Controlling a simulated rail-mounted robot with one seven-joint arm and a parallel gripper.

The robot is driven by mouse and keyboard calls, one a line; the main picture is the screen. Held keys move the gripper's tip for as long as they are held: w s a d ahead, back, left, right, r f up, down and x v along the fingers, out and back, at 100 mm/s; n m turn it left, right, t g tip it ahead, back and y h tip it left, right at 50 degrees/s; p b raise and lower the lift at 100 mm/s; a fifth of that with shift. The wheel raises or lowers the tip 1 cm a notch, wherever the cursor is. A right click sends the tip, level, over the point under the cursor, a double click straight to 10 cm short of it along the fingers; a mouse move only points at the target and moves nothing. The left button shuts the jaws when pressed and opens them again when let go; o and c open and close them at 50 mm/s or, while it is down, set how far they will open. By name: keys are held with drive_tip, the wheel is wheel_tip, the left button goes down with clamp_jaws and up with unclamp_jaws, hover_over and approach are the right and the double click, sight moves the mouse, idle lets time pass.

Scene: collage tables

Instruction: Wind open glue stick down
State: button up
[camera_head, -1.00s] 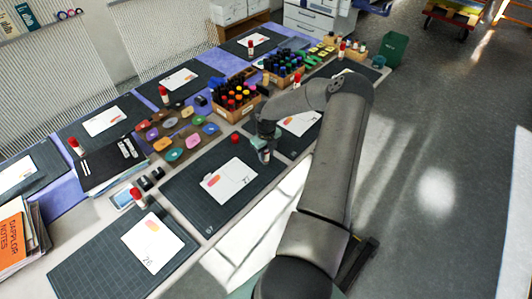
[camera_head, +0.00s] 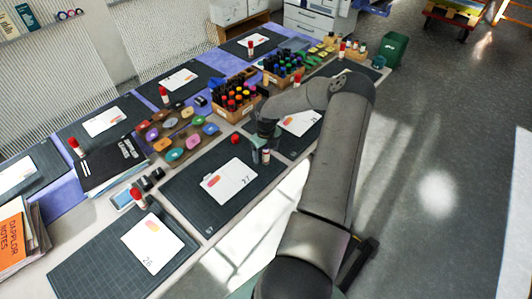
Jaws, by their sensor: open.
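An open glue stick (camera_head: 266,157), small and pale with a dark band, stands upright at the right edge of the dark mat marked 27. A loose red cap (camera_head: 235,139) lies on the mat's upper part. My gripper (camera_head: 258,142) is open, just above and left of the glue stick. Its fingers are small and partly hidden by my arm, so I cannot tell whether they touch the stick. Capped glue sticks with red tops stand at other places, one by mat 26 (camera_head: 137,198) and one by the black folder (camera_head: 76,147).
The cutting mat (camera_head: 187,190) holds a white card (camera_head: 229,181). Colourful ink pads (camera_head: 174,154) lie to the left. A wooden box of markers (camera_head: 235,112) stands behind my gripper. The floor on the right is clear.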

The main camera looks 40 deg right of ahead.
drive_tip(key=shift+r, duration=3.45)
drive_tip(key=s+a+r+m+g+h+b, duration=0.15)
drive_tip(key=s+a+r+m, duration=0.25)
drive_tip(key=a+r+m, duration=0.4)
drive_tip(key=s+a+r+m+g+h+b, duration=0.1)
drive_tip(key=s+a+r+m+h, duration=0.1)
drive_tip(key=s+a+r+m, duration=0.5)
drive_tip(key=s+a+r+m+t+y+b, duration=0.1)
drive_tip(key=s+a+r+m, duration=0.1)
drive_tip(key=s+a+m, duration=0.4)
drive_tip(key=s+a+r+m+t+y+b, duration=0.1)
drive_tip(key=s+a+m, duration=0.6)
drive_tip(key=m, duration=0.8)
drive_tip(key=a+r+t+y, duration=0.1)
drive_tip(key=a, duration=0.1)
drive_tip(key=shift+s+a+r, duration=0.2)
drive_tip(key=shift+a+r, duration=0.1)
drive_tip(key=shift+a, duration=0.1)
